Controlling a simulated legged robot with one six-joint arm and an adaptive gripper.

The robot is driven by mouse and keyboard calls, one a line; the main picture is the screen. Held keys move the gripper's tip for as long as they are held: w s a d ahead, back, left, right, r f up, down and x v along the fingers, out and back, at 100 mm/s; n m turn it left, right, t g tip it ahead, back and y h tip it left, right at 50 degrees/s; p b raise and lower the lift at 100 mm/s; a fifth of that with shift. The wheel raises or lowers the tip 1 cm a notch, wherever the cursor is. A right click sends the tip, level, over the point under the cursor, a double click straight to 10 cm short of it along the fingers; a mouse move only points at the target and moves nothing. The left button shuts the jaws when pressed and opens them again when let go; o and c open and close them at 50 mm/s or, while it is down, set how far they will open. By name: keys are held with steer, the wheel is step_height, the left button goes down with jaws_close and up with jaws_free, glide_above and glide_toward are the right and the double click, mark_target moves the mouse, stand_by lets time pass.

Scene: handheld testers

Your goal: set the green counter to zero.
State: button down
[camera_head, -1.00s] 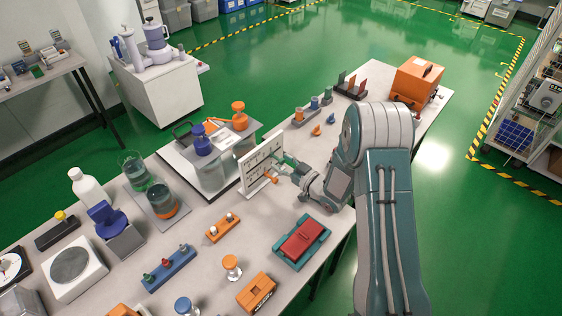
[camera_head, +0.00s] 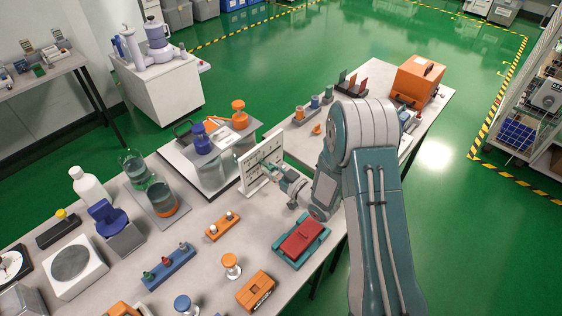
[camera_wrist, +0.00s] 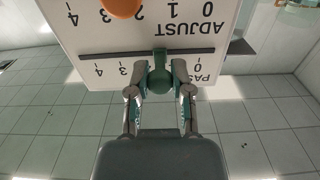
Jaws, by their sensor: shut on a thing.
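A white upright board (camera_head: 246,178) stands on the bench in front of my gripper (camera_head: 272,167). In the wrist view, the board (camera_wrist: 90,35) appears upside down, with number rows and the word ADJUST. A green knob (camera_wrist: 160,80), which I take for the green counter, sits on a dark slot. My gripper (camera_wrist: 160,92) is shut on this knob. The knob stands left of the lower row's 0 and right of its 3; the figures between are covered. An orange knob (camera_wrist: 122,8) is on the board's other row.
An orange peg holder (camera_head: 221,227) lies in front of the board. A raised platform with blue and orange items (camera_head: 190,165) is behind it. An orange case (camera_head: 416,78) stands at the far end.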

steer(key=s+a, duration=0.3)
steer(key=shift+s+a, duration=0.1)
steer(key=shift+a, duration=0.1)
steer(key=shift+c, duration=2.4)
jaws_free()
steer(key=shift+r, duration=0.1)
steer(key=shift+a, duration=0.15)
